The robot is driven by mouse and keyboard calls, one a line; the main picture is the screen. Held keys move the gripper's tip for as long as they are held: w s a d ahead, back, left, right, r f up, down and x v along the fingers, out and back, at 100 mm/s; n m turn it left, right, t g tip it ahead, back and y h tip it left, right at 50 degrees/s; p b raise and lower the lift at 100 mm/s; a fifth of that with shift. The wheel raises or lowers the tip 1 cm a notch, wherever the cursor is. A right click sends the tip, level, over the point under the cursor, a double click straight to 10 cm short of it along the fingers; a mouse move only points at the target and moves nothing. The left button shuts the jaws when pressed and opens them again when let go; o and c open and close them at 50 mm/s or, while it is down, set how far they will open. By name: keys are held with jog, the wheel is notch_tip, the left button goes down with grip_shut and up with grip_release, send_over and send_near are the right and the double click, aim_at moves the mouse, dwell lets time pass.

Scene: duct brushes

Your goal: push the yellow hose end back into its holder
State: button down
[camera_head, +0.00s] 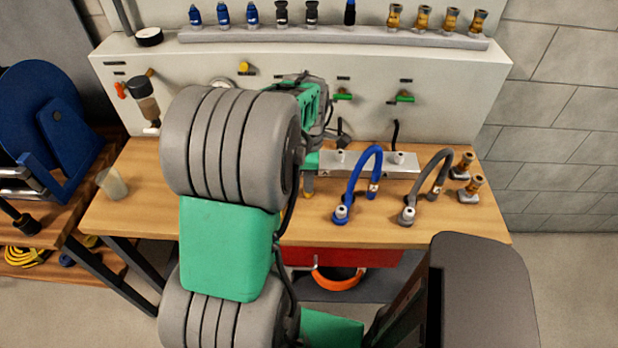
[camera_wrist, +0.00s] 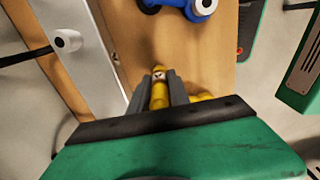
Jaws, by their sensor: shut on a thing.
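My gripper (camera_wrist: 159,84) is shut on the yellow hose end (camera_wrist: 159,96), which lies between its two grey fingers in the wrist view. More yellow hose shows behind the fingers, at the edge of my green gripper body. In the head view my arm hides most of the hose; a small yellow part (camera_head: 281,219) shows low beside the arm, over the bench. A pale metal rack (camera_head: 372,171) with short upright white stubs stands at the back of the bench. It shows at the left in the wrist view (camera_wrist: 97,55), apart from my fingers. Which holder is the yellow hose's, I cannot tell.
Brass fittings (camera_head: 473,185) stand at the bench's right end. A clear cup (camera_head: 112,183) stands at the left. The front right of the wooden bench (camera_head: 460,228) is free.

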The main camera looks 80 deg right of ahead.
jog(key=c, duration=1.1)
grip_release()
jog(key=shift+c, duration=0.2)
notch_tip(320, 180, up, 8)
jog(key=shift+f+b, duration=0.1)
jog(key=shift+b, duration=0.25)
